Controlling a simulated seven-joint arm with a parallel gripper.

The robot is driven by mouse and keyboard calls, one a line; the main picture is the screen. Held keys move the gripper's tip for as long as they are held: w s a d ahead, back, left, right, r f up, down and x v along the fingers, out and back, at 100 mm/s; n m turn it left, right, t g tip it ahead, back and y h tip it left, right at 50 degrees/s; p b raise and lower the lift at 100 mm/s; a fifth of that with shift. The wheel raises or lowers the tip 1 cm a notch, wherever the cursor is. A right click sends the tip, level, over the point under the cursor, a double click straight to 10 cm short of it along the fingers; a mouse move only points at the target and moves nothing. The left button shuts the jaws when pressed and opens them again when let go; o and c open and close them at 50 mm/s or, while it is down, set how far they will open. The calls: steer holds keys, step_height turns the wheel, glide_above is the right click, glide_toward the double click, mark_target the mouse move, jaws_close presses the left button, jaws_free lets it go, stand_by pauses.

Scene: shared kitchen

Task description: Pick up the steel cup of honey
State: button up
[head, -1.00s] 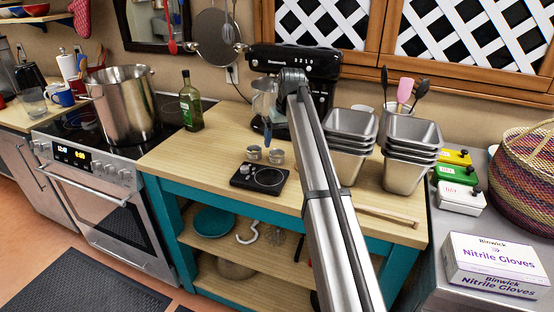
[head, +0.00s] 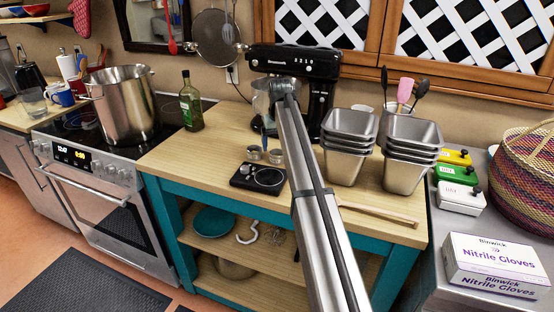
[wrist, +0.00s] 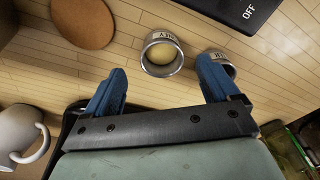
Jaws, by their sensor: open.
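Two small steel cups stand side by side on the wooden counter, behind the black scale. In the wrist view the cup of honey (wrist: 162,53) holds pale yellow content, and its label is partly readable. It also shows in the head view as the right-hand cup (head: 276,155). The other steel cup (wrist: 226,66) is partly hidden behind a blue finger; in the head view it is the left one (head: 254,153). My gripper (wrist: 160,86) is open and empty. Its fingers are spread above the counter, with the honey cup ahead of the gap between them.
The black scale (head: 258,178) lies in front of the cups. A black stand mixer (head: 300,65) stands behind, and a green bottle (head: 190,105) stands to the left. Stacked steel pans (head: 348,145) are to the right. A round brown disc (wrist: 83,22) lies near the honey cup.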

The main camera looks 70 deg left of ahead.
mark_target(277, 153)
steer(key=shift+a+f, duration=0.25)
steer(key=shift+f, duration=1.1)
steer(key=shift+a+f, duration=0.2)
steer(key=shift+f, duration=1.1)
steer(key=shift+c, duration=0.2)
steer(key=c, duration=1.1)
steer(key=shift+r, duration=0.15)
steer(key=shift+c, duration=0.2)
